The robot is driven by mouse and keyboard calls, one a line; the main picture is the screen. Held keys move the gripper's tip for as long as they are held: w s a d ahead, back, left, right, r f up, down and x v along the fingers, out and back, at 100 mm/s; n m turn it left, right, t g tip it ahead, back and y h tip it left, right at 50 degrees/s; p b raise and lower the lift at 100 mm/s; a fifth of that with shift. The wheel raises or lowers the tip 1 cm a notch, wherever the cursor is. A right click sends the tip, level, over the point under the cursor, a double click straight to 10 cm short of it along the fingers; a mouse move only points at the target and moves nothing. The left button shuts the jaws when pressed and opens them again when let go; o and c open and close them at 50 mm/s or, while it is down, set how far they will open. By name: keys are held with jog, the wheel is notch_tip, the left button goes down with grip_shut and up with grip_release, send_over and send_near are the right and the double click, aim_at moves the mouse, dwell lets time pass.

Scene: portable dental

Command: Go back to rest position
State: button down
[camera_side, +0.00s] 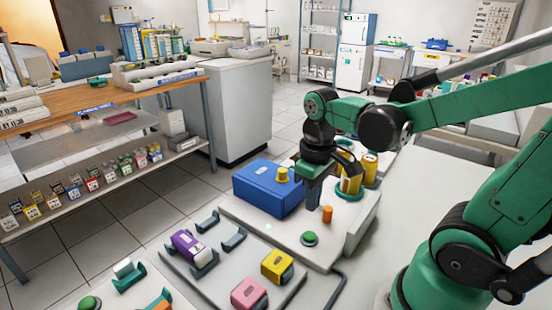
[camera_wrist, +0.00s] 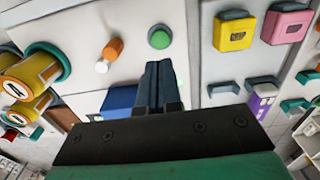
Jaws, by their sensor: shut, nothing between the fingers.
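An orange knob (camera_side: 327,213) stands right of the fingers.
A purple block (camera_side: 187,244), a yellow block (camera_side: 277,265) and a pink block (camera_side: 249,293) sit on the grey tray (camera_side: 207,286) at the front. Empty dark holders (camera_side: 233,238) stand near them. A wooden bench (camera_side: 65,110) is at the left. The white surface at the right is clear.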

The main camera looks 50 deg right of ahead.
jog(key=w+a+r+t, duration=0.3)
jog(key=a+t, duration=0.2)
jog(key=t, duration=0.2)
jog(key=shift+w+r, duration=0.35)
jog(key=shift+r, duration=0.05)
dwell(3.5)
